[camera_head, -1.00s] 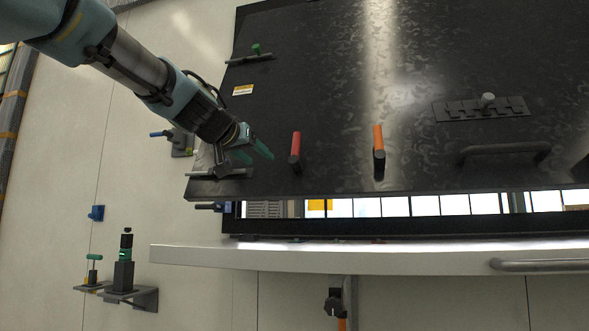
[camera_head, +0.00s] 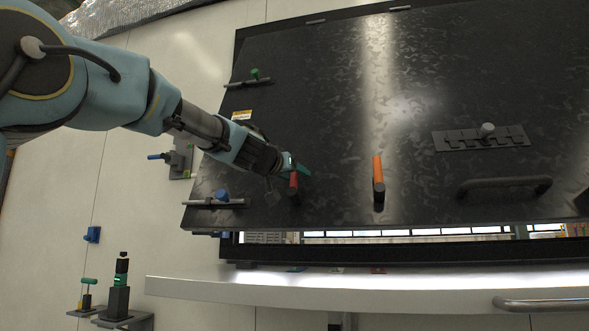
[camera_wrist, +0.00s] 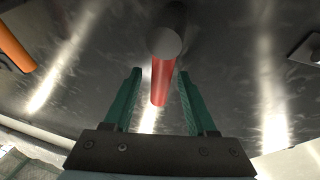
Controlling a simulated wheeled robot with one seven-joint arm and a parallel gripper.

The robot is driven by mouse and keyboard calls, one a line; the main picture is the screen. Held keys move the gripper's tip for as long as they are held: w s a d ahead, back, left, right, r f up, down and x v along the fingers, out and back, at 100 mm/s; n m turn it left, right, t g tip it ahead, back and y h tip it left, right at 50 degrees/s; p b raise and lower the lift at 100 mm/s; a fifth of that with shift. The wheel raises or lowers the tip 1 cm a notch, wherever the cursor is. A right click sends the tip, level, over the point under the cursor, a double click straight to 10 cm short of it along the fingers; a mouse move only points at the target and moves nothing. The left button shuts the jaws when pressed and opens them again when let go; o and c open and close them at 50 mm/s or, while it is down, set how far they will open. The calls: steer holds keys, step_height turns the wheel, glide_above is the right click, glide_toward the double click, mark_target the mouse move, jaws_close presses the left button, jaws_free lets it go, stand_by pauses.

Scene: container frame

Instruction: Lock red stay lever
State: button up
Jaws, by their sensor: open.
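The red stay lever (camera_head: 293,180) is mounted on the dark panel, left of the orange lever. In the wrist view the red lever (camera_wrist: 160,84) rises from a dark round hub (camera_wrist: 164,42) and sits between my two green fingers. My gripper (camera_wrist: 161,82) is open, with a finger on each side of the lever and visible space beside it. In the head view my gripper (camera_head: 302,169) is at the lever's upper end and partly covers it. I cannot tell whether a finger touches it.
The orange lever (camera_head: 378,168) stands to the right. A slotted latch plate (camera_head: 480,137) and a bar handle (camera_head: 504,185) are farther right. A blue-knobbed latch (camera_head: 221,199) is at the panel's lower left. A pale ledge (camera_head: 340,290) runs below the panel.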

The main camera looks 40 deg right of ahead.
jaws_close()
stand_by(0.5)
stand_by(1.0)
